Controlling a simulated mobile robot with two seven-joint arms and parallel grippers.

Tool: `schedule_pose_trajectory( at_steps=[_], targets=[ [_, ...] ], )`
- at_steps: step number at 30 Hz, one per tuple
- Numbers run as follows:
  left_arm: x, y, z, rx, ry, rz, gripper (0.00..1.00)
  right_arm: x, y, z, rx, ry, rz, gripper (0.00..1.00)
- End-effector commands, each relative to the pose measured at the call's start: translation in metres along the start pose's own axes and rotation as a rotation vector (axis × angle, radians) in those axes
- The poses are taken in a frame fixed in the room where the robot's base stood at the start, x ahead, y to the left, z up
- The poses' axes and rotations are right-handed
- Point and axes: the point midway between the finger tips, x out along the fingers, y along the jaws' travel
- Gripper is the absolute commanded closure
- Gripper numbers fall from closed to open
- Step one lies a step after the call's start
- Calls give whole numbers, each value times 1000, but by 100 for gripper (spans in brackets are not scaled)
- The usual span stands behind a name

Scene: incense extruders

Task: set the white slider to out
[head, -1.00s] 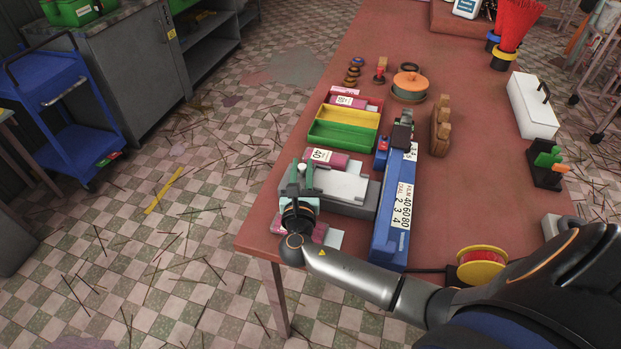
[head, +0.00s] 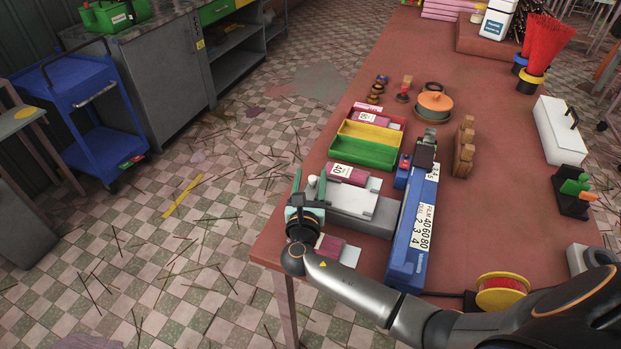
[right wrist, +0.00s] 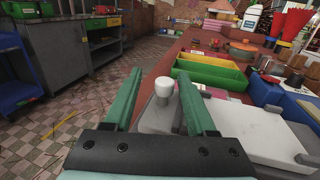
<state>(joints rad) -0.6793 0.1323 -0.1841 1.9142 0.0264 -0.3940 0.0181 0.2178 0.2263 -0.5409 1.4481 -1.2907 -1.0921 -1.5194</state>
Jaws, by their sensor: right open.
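The white slider shows as a short white knob (right wrist: 164,88) at the left end of a grey device (head: 362,222) with a pale top plate. It also shows small in the head view (head: 312,181). My right gripper (head: 309,188) is at that left end of the device, by the table edge. In the right wrist view its two green fingers (right wrist: 161,78) are spread wide, one on each side of the knob, with gaps to both. I see no contact. The slider's track and any marking for out are hidden or too small to read. My left gripper is not in view.
A long blue box (head: 414,228) with number labels lies right of the device. Green (head: 366,153) and yellow trays stand behind it. A pink-and-white block (head: 354,176) lies nearby. A red spool (head: 502,291) is near my right arm.

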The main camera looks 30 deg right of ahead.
Motion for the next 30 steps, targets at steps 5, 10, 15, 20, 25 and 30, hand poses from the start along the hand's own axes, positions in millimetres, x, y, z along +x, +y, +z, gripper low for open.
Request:
schedule_pose_trajectory(
  at_steps=[5,10,15,20,25,30],
  targets=[
    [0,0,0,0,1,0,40,-11,0,-1,0,2,0,43],
    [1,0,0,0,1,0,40,-43,0,-2,1,5,2,43],
    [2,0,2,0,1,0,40,-81,0,-2,2,4,1,43],
    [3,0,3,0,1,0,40,-108,0,-1,2,3,1,43],
    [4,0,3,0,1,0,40,-123,0,0,1,1,1,43],
    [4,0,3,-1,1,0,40,-126,0,0,0,0,0,43]
  ],
)
